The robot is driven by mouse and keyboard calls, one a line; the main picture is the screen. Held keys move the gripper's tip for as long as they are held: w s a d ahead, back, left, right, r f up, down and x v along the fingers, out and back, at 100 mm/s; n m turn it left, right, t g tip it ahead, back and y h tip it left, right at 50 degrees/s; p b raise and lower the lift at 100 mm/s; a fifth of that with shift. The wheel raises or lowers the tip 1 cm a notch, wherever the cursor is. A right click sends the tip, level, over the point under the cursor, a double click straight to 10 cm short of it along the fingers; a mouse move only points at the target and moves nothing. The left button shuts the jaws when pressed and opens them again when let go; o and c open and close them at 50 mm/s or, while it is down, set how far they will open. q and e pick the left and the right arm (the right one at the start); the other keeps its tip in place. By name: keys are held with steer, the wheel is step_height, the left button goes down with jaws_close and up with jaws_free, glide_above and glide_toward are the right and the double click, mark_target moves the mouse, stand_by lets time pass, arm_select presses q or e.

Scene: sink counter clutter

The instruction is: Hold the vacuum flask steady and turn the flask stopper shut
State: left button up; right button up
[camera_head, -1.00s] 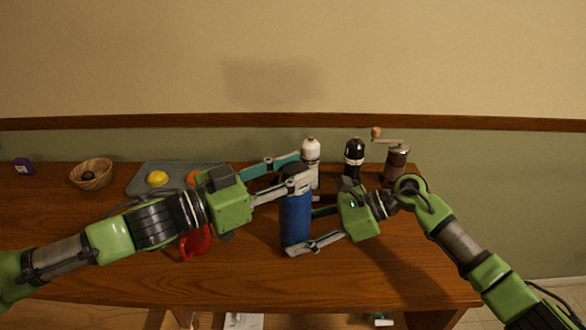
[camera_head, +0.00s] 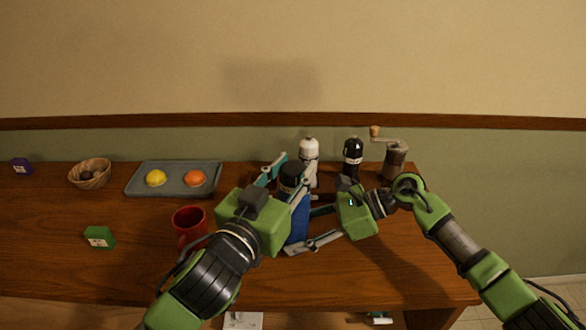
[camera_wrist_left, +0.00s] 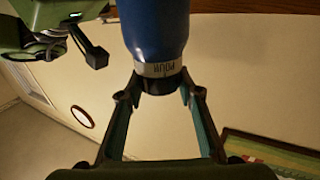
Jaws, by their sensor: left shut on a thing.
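The vacuum flask (camera_head: 301,222) is blue and stands upright on the wooden table. Its dark stopper (camera_head: 292,172) is on top; in the left wrist view the stopper (camera_wrist_left: 160,84) shows beside a pale lettered band. My left gripper (camera_head: 289,177) is shut on the stopper, one finger on each side. My right gripper (camera_head: 302,232) comes from the right, low on the flask body, with one finger in front and the other partly hidden behind. It appears shut on the flask. My left gripper's body hides part of the flask in the head view.
A white-topped bottle (camera_head: 309,149), a black bottle (camera_head: 353,155) and a hand grinder (camera_head: 396,161) stand behind the flask. A red mug (camera_head: 188,222) is close left of my left gripper. A grey tray (camera_head: 207,169) with two fruits and a green box (camera_head: 99,238) lie farther left.

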mark_target(292, 167)
arm_select(q)
steer(key=shift+w+a+n+y, duration=0.15)
steer(key=shift+n+y, duration=0.15)
steer(key=shift+y, duration=0.3)
steer(key=o, duration=1.1)
steer(key=shift+o, duration=0.2)
step_height(292, 167, up, 10)
